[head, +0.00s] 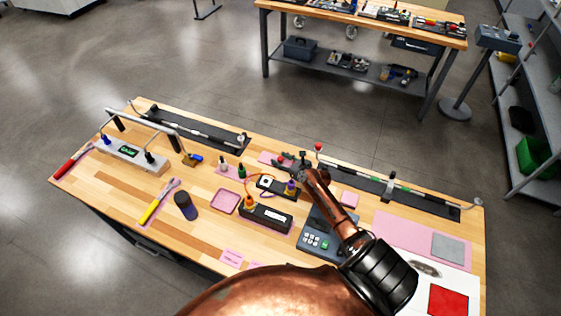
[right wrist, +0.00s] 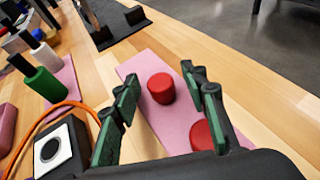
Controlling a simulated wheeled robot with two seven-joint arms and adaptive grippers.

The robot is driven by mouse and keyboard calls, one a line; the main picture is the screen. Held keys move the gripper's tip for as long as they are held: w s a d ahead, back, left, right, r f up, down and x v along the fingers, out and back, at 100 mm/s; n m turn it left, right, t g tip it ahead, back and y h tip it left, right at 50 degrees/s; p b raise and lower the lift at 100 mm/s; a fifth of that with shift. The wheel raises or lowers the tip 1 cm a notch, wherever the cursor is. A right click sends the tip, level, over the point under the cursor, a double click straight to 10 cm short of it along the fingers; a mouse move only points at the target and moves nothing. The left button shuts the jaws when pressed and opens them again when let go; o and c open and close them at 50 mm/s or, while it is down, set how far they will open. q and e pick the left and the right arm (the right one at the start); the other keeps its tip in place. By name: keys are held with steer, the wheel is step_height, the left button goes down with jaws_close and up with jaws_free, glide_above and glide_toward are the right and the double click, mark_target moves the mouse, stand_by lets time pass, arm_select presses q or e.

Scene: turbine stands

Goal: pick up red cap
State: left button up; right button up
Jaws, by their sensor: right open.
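In the right wrist view, one red cap (right wrist: 161,89) stands on a pink mat (right wrist: 141,66), in line with the gap between my fingers. A second red cap (right wrist: 203,136) is nearer on the same mat, partly hidden by the right-hand finger. My right gripper (right wrist: 163,80) is open and empty, its fingers pointing toward the farther cap. In the head view, my right gripper (head: 291,163) is over the back middle of the wooden table, and a red cap (head: 283,160) shows beside its fingers. My left gripper is not in view.
A green bottle (right wrist: 43,85) and a black box with a white top (right wrist: 58,148) with an orange cable stand left of the gripper. In the head view, a keypad device (head: 316,241) is in front. Dark stands with rods (head: 385,190) line the back edge.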

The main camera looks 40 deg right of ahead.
mark_target(280, 158)
steer(key=shift+w+f, duration=0.1)
steer(key=shift+w, duration=0.1)
steer(key=shift+s, duration=0.1)
steer(key=shift+c, duration=0.4)
steer(key=c, duration=0.9)
steer(key=shift+o, duration=0.2)
step_height(280, 158, up, 10)
steer(key=shift+r+p, duration=0.1)
steer(key=shift+p, duration=1)
steer(key=o, duration=0.3)
jaws_close()
